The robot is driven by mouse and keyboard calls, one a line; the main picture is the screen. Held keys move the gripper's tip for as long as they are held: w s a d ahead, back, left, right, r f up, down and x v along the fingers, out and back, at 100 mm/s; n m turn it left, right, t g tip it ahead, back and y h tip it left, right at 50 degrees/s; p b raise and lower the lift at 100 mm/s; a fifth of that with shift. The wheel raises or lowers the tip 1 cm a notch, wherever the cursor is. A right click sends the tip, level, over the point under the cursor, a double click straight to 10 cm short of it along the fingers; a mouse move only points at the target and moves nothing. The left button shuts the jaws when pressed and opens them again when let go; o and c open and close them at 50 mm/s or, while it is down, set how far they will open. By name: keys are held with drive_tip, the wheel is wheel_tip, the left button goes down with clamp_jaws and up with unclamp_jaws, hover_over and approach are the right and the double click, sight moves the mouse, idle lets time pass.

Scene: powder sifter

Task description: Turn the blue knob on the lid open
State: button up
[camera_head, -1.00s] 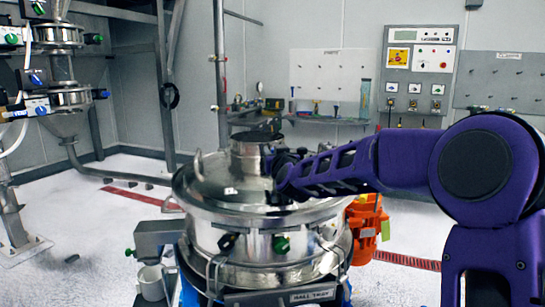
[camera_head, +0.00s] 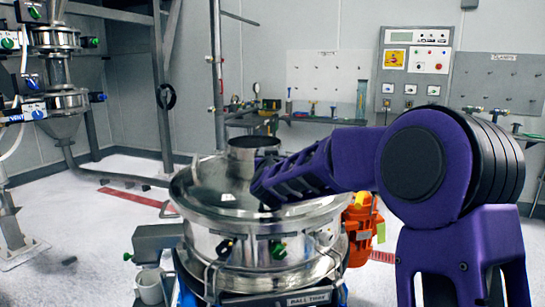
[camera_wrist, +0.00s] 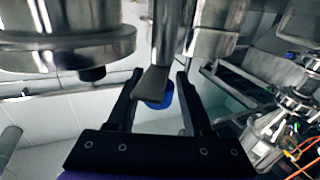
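The round steel sifter lid (camera_head: 205,190) has a short upright neck (camera_head: 243,160). My purple arm reaches over the lid from the right, and its end beside the neck hides most of my gripper there. In the wrist view, my gripper (camera_wrist: 160,74) is open, with its two black fingers apart. A blue knob (camera_wrist: 164,97) shows between the fingers, partly covered by a grey metal piece (camera_wrist: 149,84). Gaps show on both sides of the knob. I cannot tell its depth relative to the fingertips. No blue knob on the lid shows in the head view.
A steel cylinder (camera_wrist: 65,30) is close on the left in the wrist view. Floor is clear at left.

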drive_tip(key=shift+o, duration=0.4)
drive_tip(key=shift+w+f, duration=0.1)
drive_tip(key=shift+f, duration=0.2)
drive_tip(key=shift+s, duration=0.2)
drive_tip(key=s, duration=1.1)
drive_tip(key=shift+s, duration=0.35)
